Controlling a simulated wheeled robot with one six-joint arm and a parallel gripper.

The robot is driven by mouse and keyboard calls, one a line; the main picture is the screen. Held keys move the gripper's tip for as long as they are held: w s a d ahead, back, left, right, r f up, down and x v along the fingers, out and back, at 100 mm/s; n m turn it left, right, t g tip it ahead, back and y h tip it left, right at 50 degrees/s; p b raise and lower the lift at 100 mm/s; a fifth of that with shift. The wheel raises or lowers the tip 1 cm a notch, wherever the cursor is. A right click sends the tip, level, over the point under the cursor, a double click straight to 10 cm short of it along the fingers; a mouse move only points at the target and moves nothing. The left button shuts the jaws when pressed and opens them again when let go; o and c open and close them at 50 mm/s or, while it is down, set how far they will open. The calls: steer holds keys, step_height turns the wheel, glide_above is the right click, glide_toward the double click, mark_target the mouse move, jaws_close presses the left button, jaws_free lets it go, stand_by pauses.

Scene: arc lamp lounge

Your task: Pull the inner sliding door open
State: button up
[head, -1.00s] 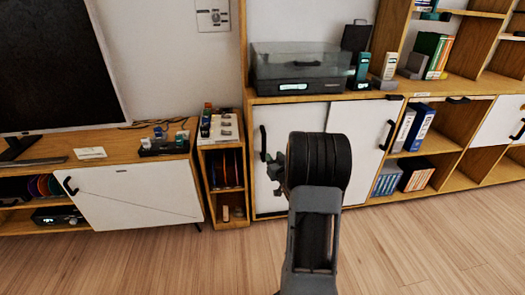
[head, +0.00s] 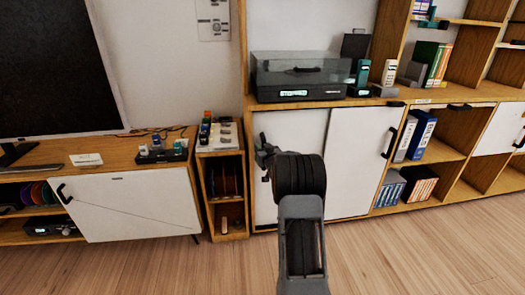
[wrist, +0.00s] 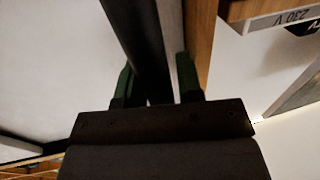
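The inner sliding door (head: 300,130) is the white left panel of the low wooden cabinet, set behind the white right panel (head: 360,150). It stands closed, and my arm hides its lower part. My gripper (head: 264,158) is at its left edge, where its dark handle is mostly hidden in the head view. In the wrist view the dark handle bar (wrist: 152,40) runs between the two green fingers of my gripper (wrist: 157,80). The fingers are apart, one on each side of the bar, and I see no firm grip on it.
A turntable with a clear lid (head: 300,75) stands on the cabinet top. A narrow shelf unit (head: 225,180) is just left of the cabinet, with a television stand (head: 130,200) beyond it. Open shelves with binders (head: 420,135) are on the right. The wooden floor in front is clear.

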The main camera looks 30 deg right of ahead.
steer(key=shift+w, duration=0.1)
jaws_close()
stand_by(0.3)
steer(key=shift+d, duration=0.1)
